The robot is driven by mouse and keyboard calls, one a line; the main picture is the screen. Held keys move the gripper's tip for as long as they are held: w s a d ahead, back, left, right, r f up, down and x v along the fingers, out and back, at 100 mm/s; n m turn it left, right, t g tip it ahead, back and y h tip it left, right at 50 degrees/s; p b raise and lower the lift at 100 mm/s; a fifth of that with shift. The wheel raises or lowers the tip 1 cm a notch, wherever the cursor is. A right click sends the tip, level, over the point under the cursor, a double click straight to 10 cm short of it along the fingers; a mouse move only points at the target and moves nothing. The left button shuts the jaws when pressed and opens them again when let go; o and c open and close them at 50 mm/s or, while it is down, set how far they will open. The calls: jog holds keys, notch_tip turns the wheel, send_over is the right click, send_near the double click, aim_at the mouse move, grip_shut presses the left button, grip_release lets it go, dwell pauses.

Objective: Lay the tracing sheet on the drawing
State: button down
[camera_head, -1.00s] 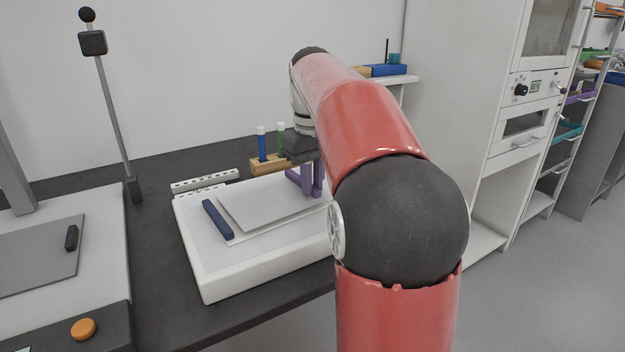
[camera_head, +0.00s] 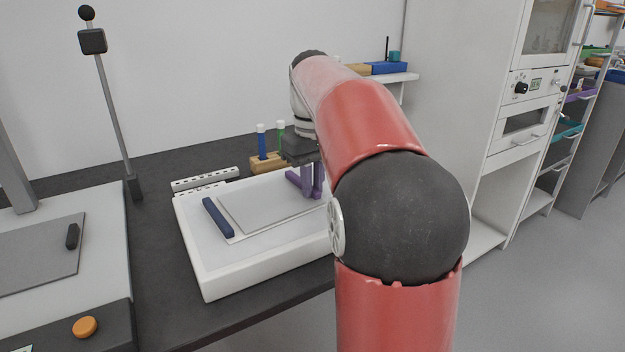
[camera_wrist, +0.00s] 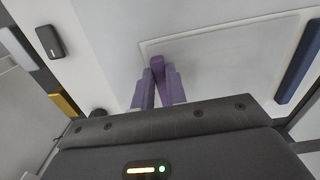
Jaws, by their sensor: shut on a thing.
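The tracing sheet (camera_head: 270,206) is a pale grey sheet with its face about level, on or just above a white sheet, apparently the drawing (camera_head: 236,239), whose edge shows at the front. The tracing sheet also fills much of the wrist view (camera_wrist: 225,55). My gripper (camera_head: 312,194) is at the sheet's right rear side, its purple fingers closed on a darker purple tab (camera_wrist: 157,62) at the sheet's edge. Whether the sheet fully touches the drawing cannot be told. Most of the drawing is hidden under it.
Both sheets are over a white light box (camera_head: 205,272). A dark blue bar (camera_head: 217,217) lies along their left side. A wooden rack (camera_head: 267,162) with tubes and a perforated strip (camera_head: 205,180) stand behind. A stand (camera_head: 110,110) rises at left.

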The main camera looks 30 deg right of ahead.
jog(key=c, duration=0.9)
grip_release()
jog(key=shift+o, duration=0.2)
jog(key=shift+r+p, duration=0.3)
jog(key=shift+r, duration=3.2)
jog(key=shift+s, duration=0.1)
